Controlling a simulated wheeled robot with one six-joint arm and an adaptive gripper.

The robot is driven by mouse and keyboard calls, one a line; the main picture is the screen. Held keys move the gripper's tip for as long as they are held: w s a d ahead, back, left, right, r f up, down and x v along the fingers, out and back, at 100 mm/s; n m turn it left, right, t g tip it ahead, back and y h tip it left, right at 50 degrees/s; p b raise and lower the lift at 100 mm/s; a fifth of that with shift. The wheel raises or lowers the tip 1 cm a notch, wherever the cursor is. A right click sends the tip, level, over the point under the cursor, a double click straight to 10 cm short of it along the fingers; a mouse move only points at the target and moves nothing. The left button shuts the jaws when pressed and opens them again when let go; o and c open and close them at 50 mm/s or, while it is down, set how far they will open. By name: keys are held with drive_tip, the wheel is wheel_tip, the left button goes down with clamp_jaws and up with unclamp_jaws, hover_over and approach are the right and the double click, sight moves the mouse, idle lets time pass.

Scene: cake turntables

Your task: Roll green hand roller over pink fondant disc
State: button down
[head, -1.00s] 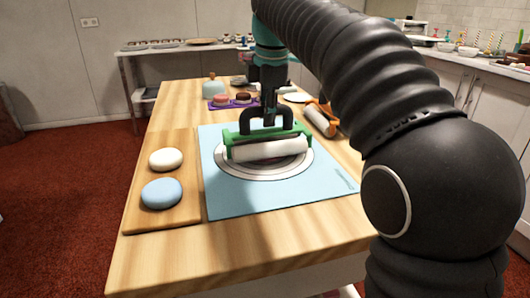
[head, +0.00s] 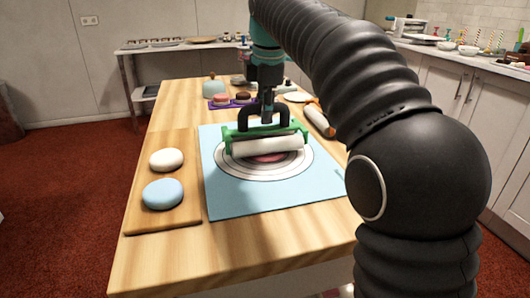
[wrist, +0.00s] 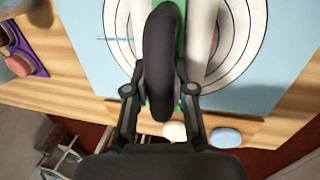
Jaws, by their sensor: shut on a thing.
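My gripper (head: 266,116) is shut on the green hand roller, with its black arched handle between the fingers in the wrist view (wrist: 160,92). The roller has a green frame (head: 229,133) and a white cylinder (head: 268,145). It lies crosswise over the ringed circle on the blue mat (head: 285,200). The pink fondant disc (head: 268,157) shows as a flat sliver just in front of the cylinder; the rest is hidden under or behind the roller. I cannot tell whether the cylinder touches the disc.
A wooden board (head: 150,217) at left holds a white fondant lump (head: 166,160) and a blue one (head: 163,194). An orange-handled roller (head: 318,120) lies to the right. A purple tray (head: 232,103) with small cakes stands behind. The near table edge is clear.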

drive_tip(key=shift+w+f, duration=0.3)
drive_tip(key=shift+f, duration=0.05)
drive_tip(key=shift+s, duration=0.15)
drive_tip(key=shift+s+d, duration=0.1)
drive_tip(key=shift+s, duration=0.4)
drive_tip(key=shift+s+d+b, duration=0.2)
drive_tip(key=shift+s+b, duration=0.2)
drive_tip(key=shift+s, duration=0.2)
drive_tip(key=shift+w, duration=0.1)
